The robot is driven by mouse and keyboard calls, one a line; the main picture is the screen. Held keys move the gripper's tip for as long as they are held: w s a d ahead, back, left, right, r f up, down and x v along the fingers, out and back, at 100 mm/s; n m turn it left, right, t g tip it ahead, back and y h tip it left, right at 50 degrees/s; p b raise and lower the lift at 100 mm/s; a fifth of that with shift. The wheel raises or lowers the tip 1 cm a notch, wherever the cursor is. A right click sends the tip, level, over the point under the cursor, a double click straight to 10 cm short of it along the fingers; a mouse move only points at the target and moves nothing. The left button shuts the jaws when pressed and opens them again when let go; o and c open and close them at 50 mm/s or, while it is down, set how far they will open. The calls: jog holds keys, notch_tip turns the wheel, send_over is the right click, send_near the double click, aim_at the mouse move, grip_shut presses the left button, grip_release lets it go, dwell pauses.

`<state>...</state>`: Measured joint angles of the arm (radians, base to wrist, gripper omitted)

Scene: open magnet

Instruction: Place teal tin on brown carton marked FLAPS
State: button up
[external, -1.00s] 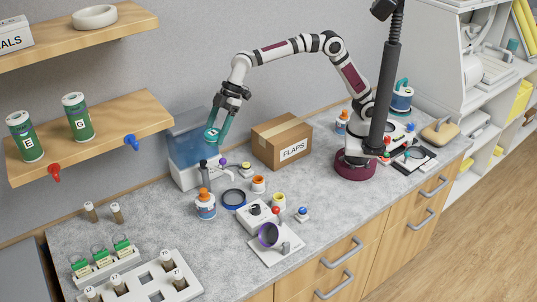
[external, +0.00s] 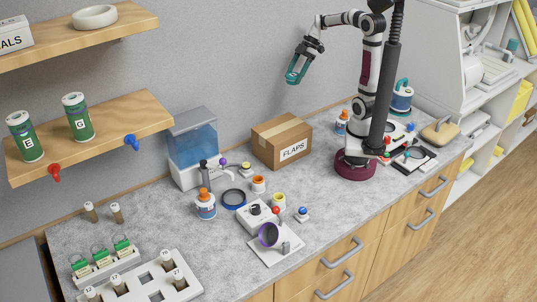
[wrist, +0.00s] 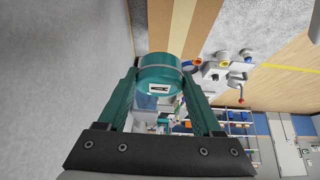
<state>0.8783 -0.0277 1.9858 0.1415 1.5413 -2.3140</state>
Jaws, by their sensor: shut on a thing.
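The teal tin (wrist: 160,76) is a short round tin with a small white label, held between the two teal fingers of my gripper (wrist: 165,92) in the wrist view. In the external view my gripper (external: 297,69) is shut on it, raised in the air in front of the grey wall. The tin and fingers are both teal there and hard to tell apart. The brown carton marked FLAPS (external: 272,148) is closed, with a tape strip on top, and stands on the counter well below my gripper. Its top is bare.
A dark vertical pole (external: 385,85) stands beside my arm at the right. A wooden shelf (external: 110,140) is at the left.

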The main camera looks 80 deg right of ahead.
notch_tip(320, 180, down, 5)
send_over(269, 128)
jog(key=s+d, duration=0.1)
jog(key=s, duration=0.1)
jog(key=f, duration=0.7)
jog(key=shift+w+d, duration=0.1)
jog(key=shift+d, duration=0.1)
notch_tip(269, 128, down, 4)
jog(key=shift+w+a, duration=0.1)
jog(key=shift+f, duration=0.15)
jog(key=o, duration=1.4)
